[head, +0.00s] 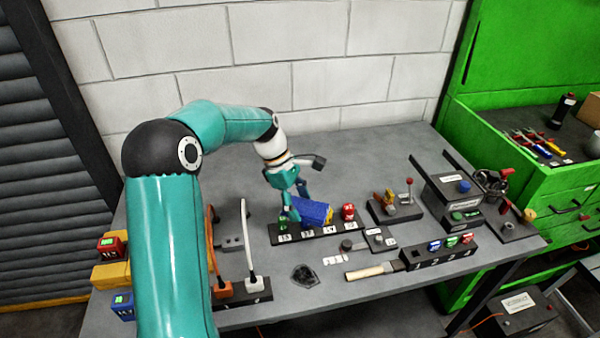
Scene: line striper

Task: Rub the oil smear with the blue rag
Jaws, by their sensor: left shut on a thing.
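The blue rag (312,211) is a bunched blue shape in the middle of the table, over the labelled black rack, with a yellow piece at its right end. My left gripper (294,207) reaches down at the rag's left end and is shut on it; its fingertips are partly hidden. My right gripper is not in view.
A wooden-handled tool (368,272) lies right of the smear. A socket strip with plugs (240,297) stands to its left. The table's back is clear.

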